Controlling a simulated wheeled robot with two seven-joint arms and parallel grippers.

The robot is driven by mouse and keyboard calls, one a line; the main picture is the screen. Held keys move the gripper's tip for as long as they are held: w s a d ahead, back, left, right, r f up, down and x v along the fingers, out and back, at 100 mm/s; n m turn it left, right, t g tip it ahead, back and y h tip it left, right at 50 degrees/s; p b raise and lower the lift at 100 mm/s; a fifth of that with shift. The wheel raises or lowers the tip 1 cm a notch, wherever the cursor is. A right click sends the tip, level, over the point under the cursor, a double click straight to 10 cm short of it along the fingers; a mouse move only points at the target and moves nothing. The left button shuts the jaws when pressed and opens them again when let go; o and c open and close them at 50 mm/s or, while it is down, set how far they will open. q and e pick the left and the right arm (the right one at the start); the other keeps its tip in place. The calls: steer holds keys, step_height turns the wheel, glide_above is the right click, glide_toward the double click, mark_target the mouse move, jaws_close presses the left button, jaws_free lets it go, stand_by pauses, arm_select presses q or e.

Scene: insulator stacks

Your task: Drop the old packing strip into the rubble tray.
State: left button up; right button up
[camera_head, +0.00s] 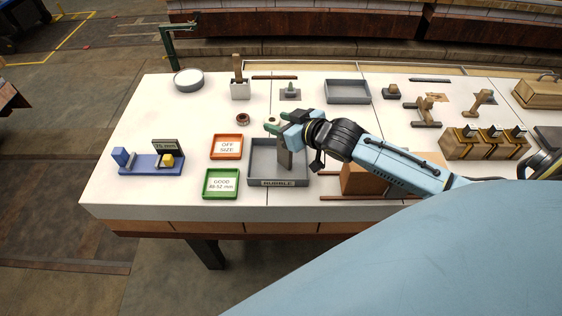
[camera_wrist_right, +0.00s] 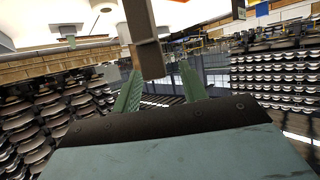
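The old packing strip (camera_head: 285,157) is a grey-brown bar, upright over the grey rubble tray (camera_head: 278,183). Its upper end is hidden by my right gripper (camera_head: 278,121) in the head view. In the right wrist view, the strip (camera_wrist_right: 148,45) has its near end between the green fingers of the right gripper (camera_wrist_right: 160,68). The fingers stand apart, with a visible gap between the strip and the right-hand finger. I cannot tell whether the strip touches the tray floor. My left gripper is out of view.
Left of the tray are the orange OFF SIZE tray (camera_head: 227,158) and green GOOD tray (camera_head: 221,197). A blue gauge stand (camera_head: 152,170) is farther left. A brown box (camera_head: 362,182) stands right of the tray, beneath my right arm. A grey empty tray (camera_head: 347,99) lies behind.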

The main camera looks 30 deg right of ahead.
steer(key=p+v, duration=0.2)
steer(key=v, duration=1.1)
steer(key=shift+s, duration=0.2)
